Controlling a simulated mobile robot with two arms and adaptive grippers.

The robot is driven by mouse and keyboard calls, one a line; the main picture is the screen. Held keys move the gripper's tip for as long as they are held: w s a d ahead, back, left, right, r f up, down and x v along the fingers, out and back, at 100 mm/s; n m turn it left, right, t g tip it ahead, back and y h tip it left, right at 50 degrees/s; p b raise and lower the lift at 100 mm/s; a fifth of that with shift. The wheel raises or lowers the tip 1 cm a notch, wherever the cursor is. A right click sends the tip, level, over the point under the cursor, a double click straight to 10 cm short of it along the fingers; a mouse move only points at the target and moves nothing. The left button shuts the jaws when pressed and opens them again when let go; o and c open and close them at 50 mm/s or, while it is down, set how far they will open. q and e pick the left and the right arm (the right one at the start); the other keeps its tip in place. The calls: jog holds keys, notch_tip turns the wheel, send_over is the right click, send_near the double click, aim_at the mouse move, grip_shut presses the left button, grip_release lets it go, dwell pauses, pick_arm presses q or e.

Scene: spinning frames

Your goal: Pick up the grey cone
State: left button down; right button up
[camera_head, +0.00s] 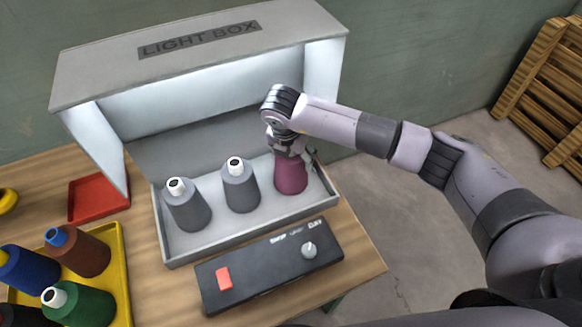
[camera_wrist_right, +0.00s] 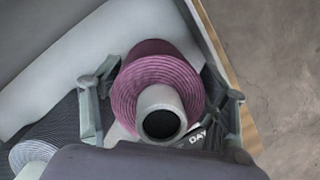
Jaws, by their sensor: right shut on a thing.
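Two grey cones, a left one (camera_head: 188,210) and a middle one (camera_head: 242,190), stand upright in the light box tray (camera_head: 215,238), with white tube tips. A maroon cone (camera_head: 291,177) stands at the tray's right end. My right gripper (camera_head: 289,153) comes down from above and is shut on the maroon cone, not on a grey one. In the right wrist view the maroon cone (camera_wrist_right: 128,92) lies between the two fingers, its pale tube facing the camera. Part of a grey cone (camera_wrist_right: 60,125) shows at lower left there. My left gripper is not in view.
The light box hood (camera_head: 200,50) overhangs the cones at the back. A black control box (camera_head: 270,270) with a red button and a knob sits in front. A yellow tray (camera_head: 118,270) with several coloured cones and a red tray (camera_head: 98,200) are at left.

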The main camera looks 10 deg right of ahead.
jog(key=c, duration=0.8)
jog(key=shift+r, duration=0.1)
jog(key=shift+r, duration=0.1)
